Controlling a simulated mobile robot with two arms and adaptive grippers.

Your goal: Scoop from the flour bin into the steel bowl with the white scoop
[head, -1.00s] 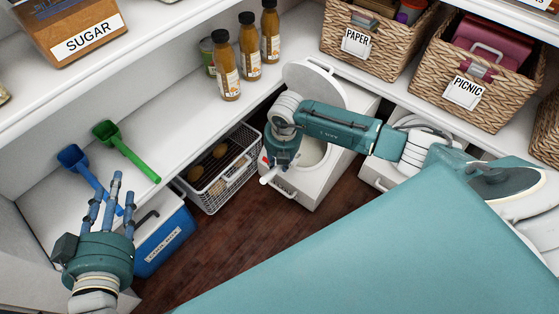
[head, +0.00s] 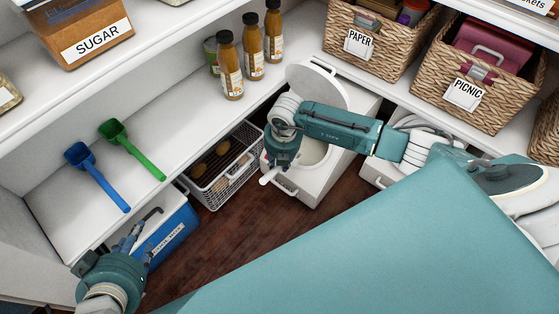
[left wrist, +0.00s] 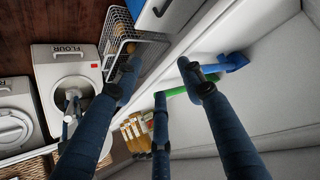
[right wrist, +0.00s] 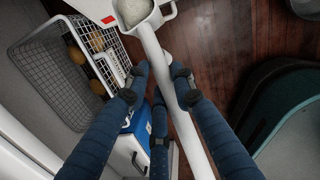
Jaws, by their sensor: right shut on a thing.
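The flour bin (head: 305,185) is white, stands on the low level and has its round lid (head: 318,84) raised. Its FLOUR label (left wrist: 67,49) shows in the left wrist view. My right gripper (head: 275,165) is at the bin's left front. It is shut on the handle of the white scoop (right wrist: 180,100), whose cup (right wrist: 134,12) holds pale, grainy flour. In the head view, only a short piece of the scoop (head: 269,177) shows. My left gripper (head: 135,236) is open and empty, with its fingers (left wrist: 160,92) spread.
A blue scoop (head: 96,176) and a green scoop (head: 131,149) lie on the white shelf (head: 60,205). A wire basket (head: 222,177) and a blue box (head: 165,240) stand left of the bin. Bottles (head: 229,66) stand above.

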